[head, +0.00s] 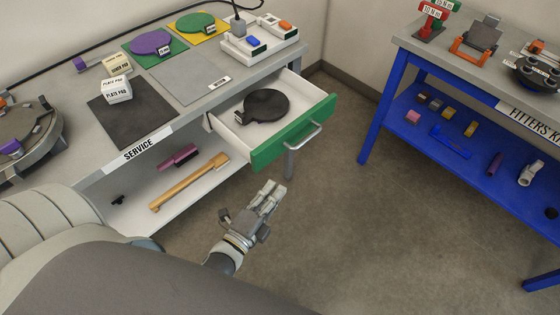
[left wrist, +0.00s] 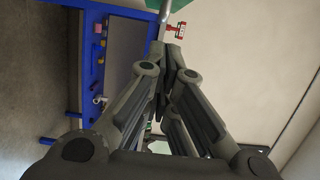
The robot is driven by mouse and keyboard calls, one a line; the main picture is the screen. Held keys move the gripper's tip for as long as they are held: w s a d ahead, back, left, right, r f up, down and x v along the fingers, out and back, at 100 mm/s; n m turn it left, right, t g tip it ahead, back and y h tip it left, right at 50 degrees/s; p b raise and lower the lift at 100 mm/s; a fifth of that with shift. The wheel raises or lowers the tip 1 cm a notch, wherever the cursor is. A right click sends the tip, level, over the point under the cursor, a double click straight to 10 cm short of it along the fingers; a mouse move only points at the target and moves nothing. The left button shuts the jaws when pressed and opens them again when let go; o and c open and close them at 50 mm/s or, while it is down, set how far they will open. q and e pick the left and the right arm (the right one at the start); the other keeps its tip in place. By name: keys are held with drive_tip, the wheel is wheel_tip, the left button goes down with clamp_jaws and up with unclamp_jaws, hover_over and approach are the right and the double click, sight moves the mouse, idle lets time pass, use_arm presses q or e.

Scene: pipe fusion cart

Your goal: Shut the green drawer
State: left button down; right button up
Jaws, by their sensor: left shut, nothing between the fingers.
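The green drawer (head: 270,153) stands pulled out from the grey service bench in the head view. Its front is green with a metal bar handle (head: 304,135), and a black round plate (head: 266,105) lies inside it. My left gripper (head: 268,191) is shut and empty, in front of and below the drawer front in the head view, apart from the handle as far as I can tell. In the left wrist view the closed fingers (left wrist: 173,50) point toward a metal bar and a green surface at the top edge. My right gripper is not in view.
The service bench (head: 225,95) carries purple and green discs, pad boxes and a white block unit. Its lower shelf holds a wooden-handled brush (head: 190,182). A blue-legged fitters' bench (head: 375,120) stands at the right. Bare floor (head: 360,220) lies between the benches.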

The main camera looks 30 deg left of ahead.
sight(236, 117)
use_arm(q)
drive_tip(key=w, duration=0.3)
drive_tip(key=w+a+p, duration=0.1)
drive_tip(key=w, duration=0.2)
drive_tip(key=w+p, duration=0.1)
drive_tip(key=w, duration=0.1)
drive_tip(key=shift+w+a+r, duration=0.1)
drive_tip(key=shift+w+a, duration=0.2)
drive_tip(key=shift+w, duration=0.1)
drive_tip(key=shift+w+a, duration=0.2)
drive_tip(key=shift+a, duration=0.4)
drive_tip(key=w+a+b, duration=0.1)
drive_tip(key=w+a, duration=0.1)
drive_tip(key=a, duration=0.4)
drive_tip(key=w+a+b, duration=0.2)
drive_tip(key=a, duration=0.5)
drive_tip(key=w+a+b, duration=0.1)
drive_tip(key=w+a, duration=0.2)
drive_tip(key=a, duration=0.3)
drive_tip(key=shift+a, duration=0.2)
drive_tip(key=shift+w+a+b, duration=0.1)
drive_tip(key=shift+a+b, duration=0.2)
drive_tip(key=shift+a, duration=0.05)
